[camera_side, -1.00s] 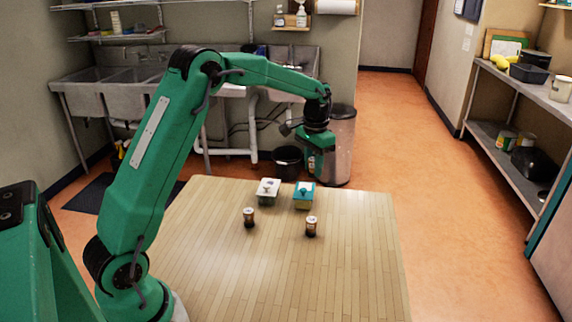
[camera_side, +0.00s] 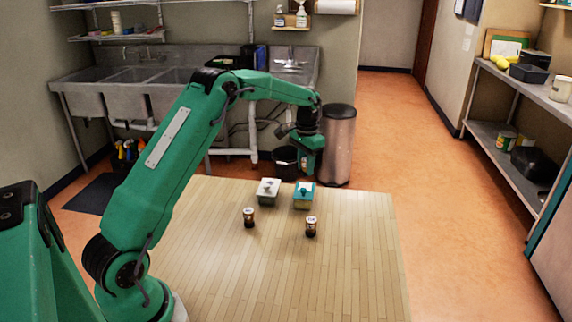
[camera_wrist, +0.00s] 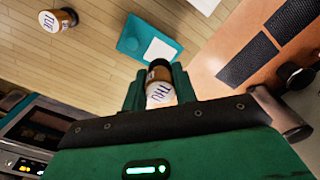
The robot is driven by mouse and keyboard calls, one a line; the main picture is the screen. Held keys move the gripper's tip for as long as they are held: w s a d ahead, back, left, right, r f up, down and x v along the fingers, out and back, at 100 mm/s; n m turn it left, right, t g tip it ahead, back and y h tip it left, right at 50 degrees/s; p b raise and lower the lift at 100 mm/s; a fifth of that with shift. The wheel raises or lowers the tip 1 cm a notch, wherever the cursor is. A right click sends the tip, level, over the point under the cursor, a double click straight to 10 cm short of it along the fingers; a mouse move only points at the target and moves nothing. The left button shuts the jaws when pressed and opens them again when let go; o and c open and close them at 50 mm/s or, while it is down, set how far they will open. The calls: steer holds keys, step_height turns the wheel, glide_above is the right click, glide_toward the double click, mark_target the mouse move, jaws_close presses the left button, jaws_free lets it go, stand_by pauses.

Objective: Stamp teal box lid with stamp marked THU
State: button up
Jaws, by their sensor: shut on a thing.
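My gripper (camera_side: 309,172) is above the far edge of the table, just behind the teal-lidded box (camera_side: 304,195) in the side view. In the wrist view my gripper (camera_wrist: 158,78) is shut on a stamp with a white cap marked THU (camera_wrist: 161,93).
A box with a pale lid (camera_side: 268,187) stands left of the teal one. Two stamps, one left (camera_side: 249,217) and one right (camera_side: 311,227), stand nearer on the wooden table (camera_side: 350,270). A steel bin (camera_side: 338,145) is behind the table. The table's front is clear.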

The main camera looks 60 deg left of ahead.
steer(key=shift+f, duration=1.7)
steer(key=shift+f, duration=0.65)
stand_by(1.1)
steer(key=shift+r, duration=3.6)
steer(key=shift+d, duration=0.1)
steer(key=s+d+r, duration=0.3)
steer(key=s+d, duration=0.4)
steer(key=d, duration=0.2)
steer(key=s+d+r, duration=0.3)
steer(key=s+d, duration=0.5)
steer(key=d, duration=0.1)
steer(key=shift+d+r, duration=0.4)
steer(key=shift+w, duration=0.1)
